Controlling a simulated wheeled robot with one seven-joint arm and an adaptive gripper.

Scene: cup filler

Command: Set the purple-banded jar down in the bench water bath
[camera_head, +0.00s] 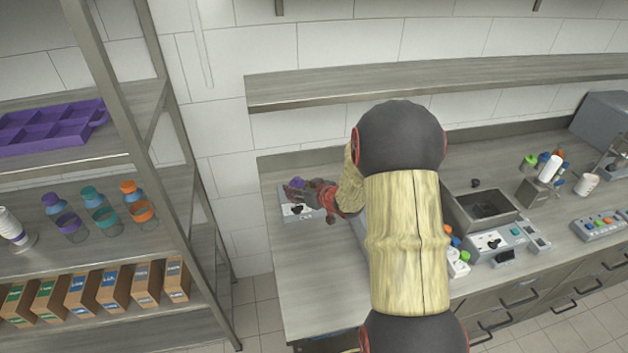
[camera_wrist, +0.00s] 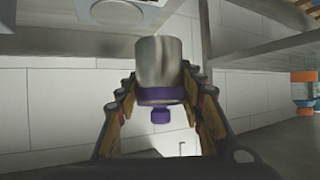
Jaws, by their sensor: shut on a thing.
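The purple-banded jar is a pale grey cylinder with a purple band and purple knob. In the wrist view the jar (camera_wrist: 160,65) sits between the fingers of my gripper (camera_wrist: 160,95), which is shut on it. In the head view my gripper (camera_head: 312,192) is at the bench's left end, with a purple spot of the jar (camera_head: 297,183) showing. The jar is beside or above a grey device; contact cannot be told. An open steel basin (camera_head: 510,209) with a dark inside, seemingly the water bath, stands on the bench to the right of my arm.
The grey device (camera_head: 312,214) with a black dial is by my gripper. A left rack holds a purple tray (camera_head: 45,131), lidded jars (camera_head: 104,216) and cartons (camera_head: 115,292). A wall shelf (camera_head: 300,89) hangs above the bench. My arm hides the bench's middle.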

